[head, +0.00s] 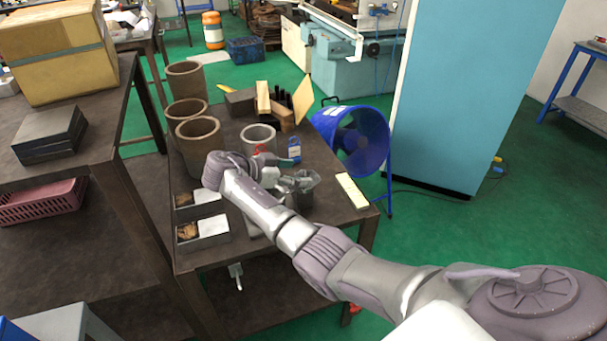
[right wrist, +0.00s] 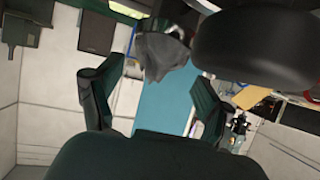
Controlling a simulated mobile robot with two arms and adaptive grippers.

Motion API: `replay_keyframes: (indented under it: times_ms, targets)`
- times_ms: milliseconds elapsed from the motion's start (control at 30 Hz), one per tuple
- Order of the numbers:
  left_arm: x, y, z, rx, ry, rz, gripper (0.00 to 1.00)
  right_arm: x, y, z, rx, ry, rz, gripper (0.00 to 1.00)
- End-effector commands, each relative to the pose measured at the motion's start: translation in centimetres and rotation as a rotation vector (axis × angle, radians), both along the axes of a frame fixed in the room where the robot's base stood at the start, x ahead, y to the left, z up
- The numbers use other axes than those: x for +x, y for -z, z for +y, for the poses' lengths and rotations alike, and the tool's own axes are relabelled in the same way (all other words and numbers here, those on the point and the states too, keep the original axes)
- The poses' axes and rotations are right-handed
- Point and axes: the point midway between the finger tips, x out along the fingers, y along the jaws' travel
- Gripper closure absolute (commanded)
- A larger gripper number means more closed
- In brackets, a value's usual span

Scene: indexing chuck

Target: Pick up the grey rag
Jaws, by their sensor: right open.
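The grey rag (right wrist: 163,54) shows in the right wrist view as a crumpled, drooping piece of cloth near the top middle, beyond my fingers. In the head view a dark grey shape (head: 306,192), which seems to be the rag, is at my right fingertips near the front right of the dark table. My right gripper (head: 284,182) is over that table, and its two fingers stand wide apart in the right wrist view (right wrist: 157,98). Nothing is clamped between them. I cannot tell whether a finger touches the rag. My left gripper is not in view.
The dark table (head: 262,242) also holds several brown pots (head: 199,143), a grey pot (head: 258,138), wooden blocks (head: 264,97), small bins (head: 207,234) and a pale bar (head: 352,190). A blue fan (head: 361,140) stands right of it. A cardboard box (head: 65,70) sits on the left bench.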

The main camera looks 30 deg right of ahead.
Motion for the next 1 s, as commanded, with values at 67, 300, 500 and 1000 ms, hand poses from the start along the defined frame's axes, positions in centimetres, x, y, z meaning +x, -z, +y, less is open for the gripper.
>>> replay_keyframes:
  times_ms: [67, 300, 500, 1000]
  targets:
    - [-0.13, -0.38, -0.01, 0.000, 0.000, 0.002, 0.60, -0.04, 0.31, -0.99, -0.002, 0.000, 0.001, 0.21]
    - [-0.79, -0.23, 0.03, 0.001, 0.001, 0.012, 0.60, -0.01, 0.68, -1.24, 0.001, -0.001, 0.000, 0.21]
    - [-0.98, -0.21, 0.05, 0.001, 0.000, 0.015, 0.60, 0.00, 0.65, -1.23, 0.001, -0.001, 0.000, 0.53]
    - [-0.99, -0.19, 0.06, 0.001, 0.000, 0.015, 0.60, -0.09, 0.86, -1.19, 0.003, 0.000, 0.003, 0.94]
